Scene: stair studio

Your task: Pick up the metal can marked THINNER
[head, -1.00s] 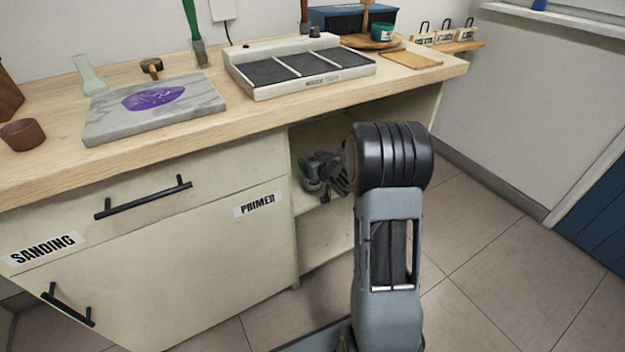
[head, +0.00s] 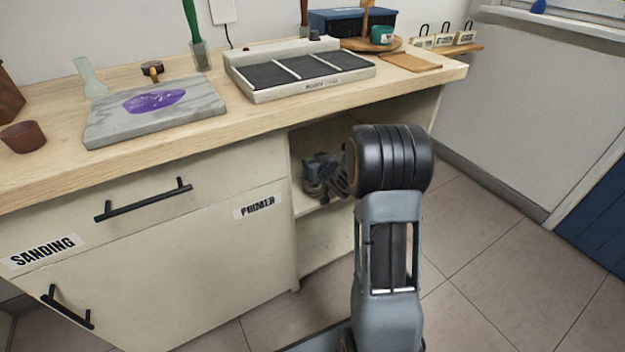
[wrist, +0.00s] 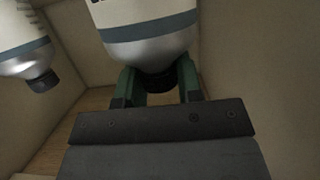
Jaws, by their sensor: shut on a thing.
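In the wrist view a silvery metal can (wrist: 148,45) with a white and blue-grey label shows with its dark cap end towards me. The label's lettering is cut off at the top edge, so I cannot read a name. My gripper (wrist: 158,84) has its green fingers on both sides of the dark cap and is shut on it. In the head view my gripper (head: 318,178) is inside the open shelf below the counter, and the can in it is mostly hidden.
A second similar can (wrist: 28,55) stands close by on the left in the wrist view. Pale shelf walls (wrist: 240,60) enclose the space. The wooden counter (head: 250,125) lies above the opening, with a marble slab (head: 110,125) and a black-topped tray (head: 305,85).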

